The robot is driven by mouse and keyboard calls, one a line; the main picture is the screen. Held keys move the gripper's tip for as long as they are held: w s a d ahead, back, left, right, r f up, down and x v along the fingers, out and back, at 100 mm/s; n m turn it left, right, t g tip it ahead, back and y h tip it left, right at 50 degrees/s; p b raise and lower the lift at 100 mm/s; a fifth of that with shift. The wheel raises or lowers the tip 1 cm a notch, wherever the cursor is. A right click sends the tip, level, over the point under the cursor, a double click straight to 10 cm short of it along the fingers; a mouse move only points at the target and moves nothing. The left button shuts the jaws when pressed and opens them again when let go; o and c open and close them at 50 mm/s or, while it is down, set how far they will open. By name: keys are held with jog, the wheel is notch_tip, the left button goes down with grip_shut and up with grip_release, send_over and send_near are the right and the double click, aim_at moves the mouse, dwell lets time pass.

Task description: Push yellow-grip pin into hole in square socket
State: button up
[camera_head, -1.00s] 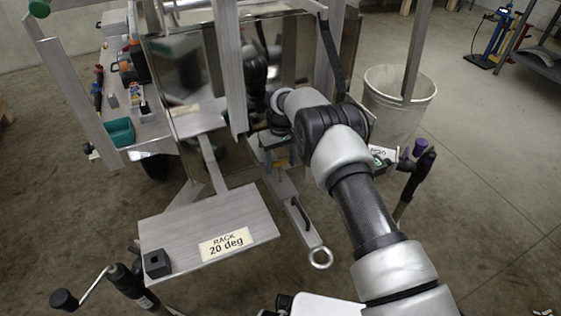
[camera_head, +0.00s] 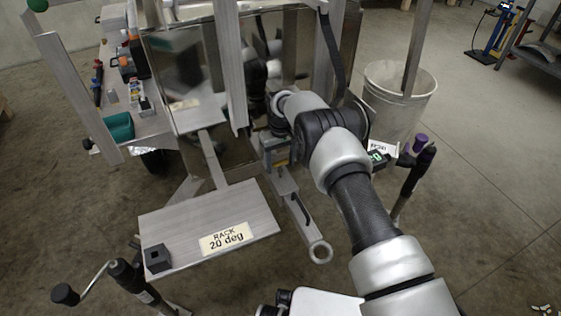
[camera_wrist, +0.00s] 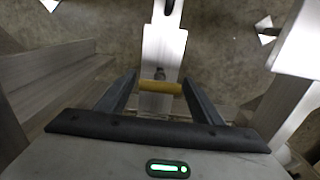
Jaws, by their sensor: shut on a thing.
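The yellow-grip pin shows in the wrist view as a yellow bar (camera_wrist: 160,87) held crosswise between the two dark fingers of my gripper (camera_wrist: 160,90). A small metal piece shows just beyond the bar; I cannot tell whether it is the pin's shaft. In the head view my gripper (camera_head: 275,152) is above the metal drawbar, far from the socket, and a bit of yellow shows there. The square socket (camera_head: 158,259), a black block with a square hole on top, sits on the near left corner of the rack plate. It is not recognisable in the wrist view.
The rack plate (camera_head: 190,226) bears a "RACK 20 deg" label and is largely bare. The drawbar (camera_head: 302,222) ends in a ring at its right. A crank handle (camera_head: 92,283) stands at the front left, a bin (camera_head: 398,105) at right.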

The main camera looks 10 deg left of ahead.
jog(key=shift+f, duration=1.2)
jog(key=o, duration=1.2)
jog(key=shift+c, duration=0.2)
notch_tip(320, 180, up, 18)
jog(key=p, duration=0.4)
jog(key=shift+f, duration=0.25)
